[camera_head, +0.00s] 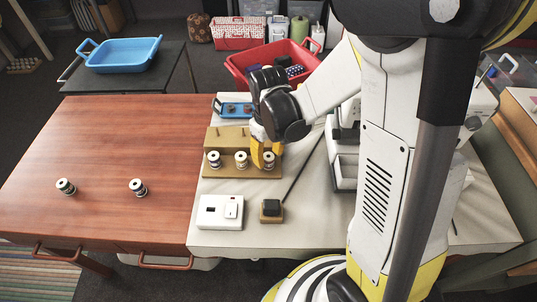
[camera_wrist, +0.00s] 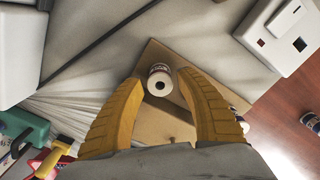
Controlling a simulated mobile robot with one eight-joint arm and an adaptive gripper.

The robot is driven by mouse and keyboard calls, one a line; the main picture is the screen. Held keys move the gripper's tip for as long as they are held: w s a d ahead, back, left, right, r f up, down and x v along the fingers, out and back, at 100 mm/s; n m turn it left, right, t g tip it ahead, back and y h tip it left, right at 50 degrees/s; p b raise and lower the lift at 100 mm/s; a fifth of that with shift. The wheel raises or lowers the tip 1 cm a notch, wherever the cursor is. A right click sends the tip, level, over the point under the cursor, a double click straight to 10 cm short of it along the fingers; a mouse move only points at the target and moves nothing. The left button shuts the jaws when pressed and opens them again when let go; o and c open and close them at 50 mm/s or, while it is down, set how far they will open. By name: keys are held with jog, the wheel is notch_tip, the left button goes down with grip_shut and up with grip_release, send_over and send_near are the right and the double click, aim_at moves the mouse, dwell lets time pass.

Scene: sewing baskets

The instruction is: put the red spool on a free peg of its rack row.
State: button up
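The wooden rack (camera_head: 226,173) stands on the pale table, with bare pegs in its back row. Its front row carries a left spool (camera_head: 214,159), a middle spool (camera_head: 241,160) and a right spool (camera_head: 269,160). My gripper (camera_head: 264,160) points down at the rack's right end. In the wrist view, a white-rimmed spool with a dark reddish band (camera_wrist: 160,80) stands between the yellow fingertips of my gripper (camera_wrist: 160,76). Narrow gaps seem to show on both sides, so the fingers look open around it. The right finger partly hides another spool (camera_wrist: 242,124).
Two spools (camera_head: 66,186) (camera_head: 138,187) stand on the brown table (camera_head: 110,140). A white switch box (camera_head: 220,212) and a small dark-topped block (camera_head: 271,209) sit before the rack. A blue tray (camera_head: 236,110) lies behind it. The brown table is mostly clear.

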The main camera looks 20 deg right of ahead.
jog(key=shift+r, duration=0.1)
notch_tip(320, 180, up, 12)
dwell(0.6)
jog(key=s+r+m+t, duration=0.4)
jog(key=s+t, duration=0.3)
jog(key=s, duration=0.3)
jog(key=shift+r, duration=0.8)
